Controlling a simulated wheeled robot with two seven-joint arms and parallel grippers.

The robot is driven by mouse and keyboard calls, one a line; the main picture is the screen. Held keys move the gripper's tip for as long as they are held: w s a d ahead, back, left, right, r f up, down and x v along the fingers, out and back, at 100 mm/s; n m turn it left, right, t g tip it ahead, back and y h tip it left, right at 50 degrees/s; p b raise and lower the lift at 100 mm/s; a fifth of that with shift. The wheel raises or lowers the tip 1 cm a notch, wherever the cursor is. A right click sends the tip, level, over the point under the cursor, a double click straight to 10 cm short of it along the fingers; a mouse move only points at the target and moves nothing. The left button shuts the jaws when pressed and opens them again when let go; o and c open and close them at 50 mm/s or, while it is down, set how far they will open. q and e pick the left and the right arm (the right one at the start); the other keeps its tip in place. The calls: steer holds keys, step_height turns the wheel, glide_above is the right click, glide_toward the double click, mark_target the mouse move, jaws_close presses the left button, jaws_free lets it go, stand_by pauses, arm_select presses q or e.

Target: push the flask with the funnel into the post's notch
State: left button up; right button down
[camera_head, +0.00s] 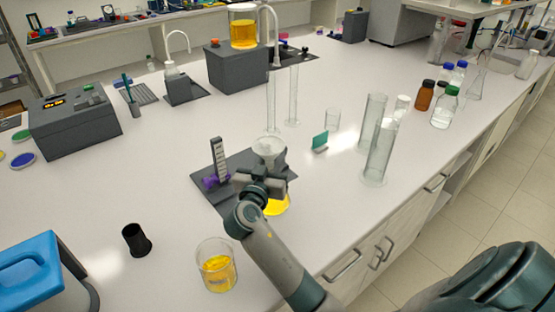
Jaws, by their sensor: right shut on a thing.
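The flask (277,206) stands on a dark base plate, with yellow liquid at its bottom. The funnel (268,149), a pale cup, is above it. My right gripper (262,180) is in front of the flask and funnel, shut on the flask as far as I can see, and hides much of it. The post (219,160) is dark with light marks and rises from the plate to the left of the gripper. A purple part (212,182) is at its foot. The notch cannot be made out. My left gripper does not show.
A beaker of yellow liquid (217,268) and a black cup (136,240) stand in front. Clear cylinders (380,150) stand to the right, near a small green-faced block (320,141). The bench between the plate and the grey box (72,122) is clear.

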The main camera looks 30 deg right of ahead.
steer(key=shift+w+a+f+b, duration=0.1)
steer(key=shift+w+f+b, duration=0.15)
steer(key=shift+w+b, duration=0.4)
steer(key=shift+w, duration=0.15)
